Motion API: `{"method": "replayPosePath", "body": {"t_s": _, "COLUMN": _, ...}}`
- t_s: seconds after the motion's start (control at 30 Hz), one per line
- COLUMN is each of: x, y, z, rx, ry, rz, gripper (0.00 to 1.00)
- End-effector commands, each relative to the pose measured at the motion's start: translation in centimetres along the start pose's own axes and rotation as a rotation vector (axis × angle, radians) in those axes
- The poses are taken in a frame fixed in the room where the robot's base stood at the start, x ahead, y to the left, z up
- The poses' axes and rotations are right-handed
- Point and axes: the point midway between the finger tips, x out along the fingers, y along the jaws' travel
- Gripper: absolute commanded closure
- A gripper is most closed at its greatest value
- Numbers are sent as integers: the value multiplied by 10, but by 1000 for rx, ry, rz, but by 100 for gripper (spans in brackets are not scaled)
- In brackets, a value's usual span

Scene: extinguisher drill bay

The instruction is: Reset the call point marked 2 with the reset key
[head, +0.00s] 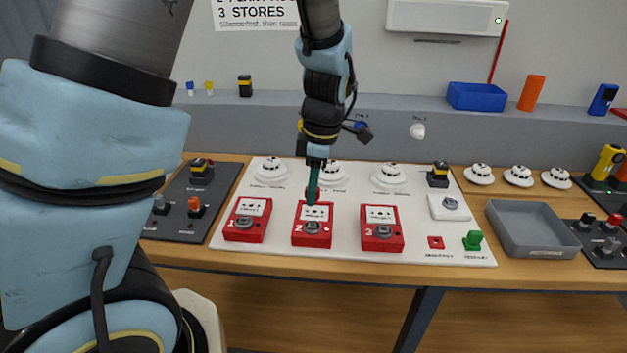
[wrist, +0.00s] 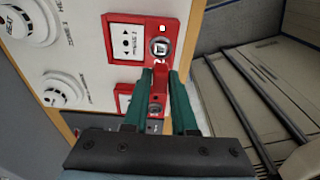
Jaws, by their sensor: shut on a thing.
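Three red call points stand in a row on the white panel (head: 345,245): call point 1 (head: 247,219), call point 2 (head: 320,240), and call point 3 (head: 382,228). Each has a white face and a grey round part towards the front. My gripper (head: 312,194) is above the back part of call point 2. In the wrist view, its green fingers (wrist: 160,82) are shut on a small red piece, seemingly the reset key (wrist: 160,72). Its lower end is hard to make out. I cannot tell whether it touches the call point.
White round detectors (head: 391,176) stand behind the call points. A green part (head: 473,240) and a small red square (head: 436,242) are at the panel's right. A grey tray (head: 500,218) lies farther right, and dark boards with switches (head: 181,215) flank the panel.

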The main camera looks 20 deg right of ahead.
Motion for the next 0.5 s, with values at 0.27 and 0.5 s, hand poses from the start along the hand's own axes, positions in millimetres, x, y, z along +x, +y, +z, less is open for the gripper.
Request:
{"method": "replayPosePath", "body": {"t_s": 0.27, "x": 14, "y": 0, "z": 2, "rx": 0, "ry": 0, "rz": 0, "gripper": 100}}
{"method": "replayPosePath", "body": {"t_s": 0.5, "x": 36, "y": 0, "z": 4, "rx": 1, "ry": 1, "rz": 0, "gripper": 100}}
